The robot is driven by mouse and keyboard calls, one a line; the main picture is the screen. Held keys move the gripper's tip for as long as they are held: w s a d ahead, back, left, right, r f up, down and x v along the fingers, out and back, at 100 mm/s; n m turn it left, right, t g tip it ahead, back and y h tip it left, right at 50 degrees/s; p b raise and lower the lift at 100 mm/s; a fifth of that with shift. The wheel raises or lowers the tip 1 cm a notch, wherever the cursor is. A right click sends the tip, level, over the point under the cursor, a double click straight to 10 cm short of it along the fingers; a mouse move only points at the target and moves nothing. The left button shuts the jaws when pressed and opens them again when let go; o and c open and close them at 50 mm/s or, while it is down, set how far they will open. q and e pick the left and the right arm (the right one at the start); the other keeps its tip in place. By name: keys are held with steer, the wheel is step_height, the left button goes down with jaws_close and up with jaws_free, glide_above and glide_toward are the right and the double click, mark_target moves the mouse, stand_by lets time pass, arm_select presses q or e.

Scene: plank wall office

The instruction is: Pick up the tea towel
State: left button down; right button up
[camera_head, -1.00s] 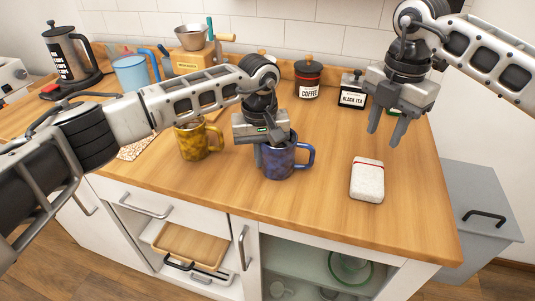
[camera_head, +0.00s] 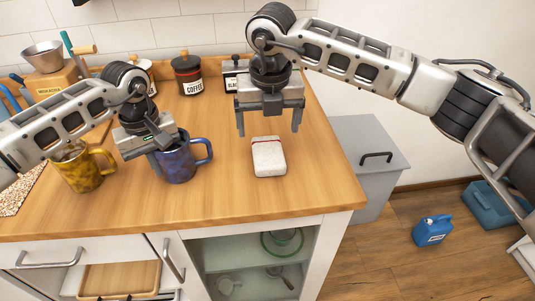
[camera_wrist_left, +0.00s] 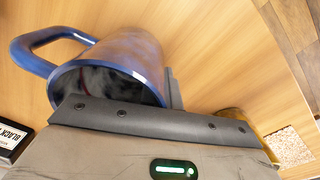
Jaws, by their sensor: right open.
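The tea towel (camera_head: 268,158) is a small folded white cloth with a red stripe, lying on the right part of the wooden counter. My right gripper (camera_head: 269,126) is open and empty, pointing down above and just behind the towel, its fingers spread to either side. My left gripper (camera_head: 160,150) is at the rim of a blue mug (camera_head: 182,166). The left wrist view shows the mug (camera_wrist_left: 125,66) close against the finger bars; whether they clamp its wall is not clear.
A yellow mug (camera_head: 82,172) stands left of the blue one. A coffee canister (camera_head: 188,77) and a black tea container (camera_head: 235,72) stand behind, near my right gripper. The counter's front edge is close to the towel; bare counter lies around it.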

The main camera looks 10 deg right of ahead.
mark_target(268, 150)
steer(key=f, duration=0.2)
steer(key=w+f, duration=0.1)
steer(key=f, duration=0.4)
steer(key=shift+w+d+f, duration=0.15)
steer(key=c, duration=1.1)
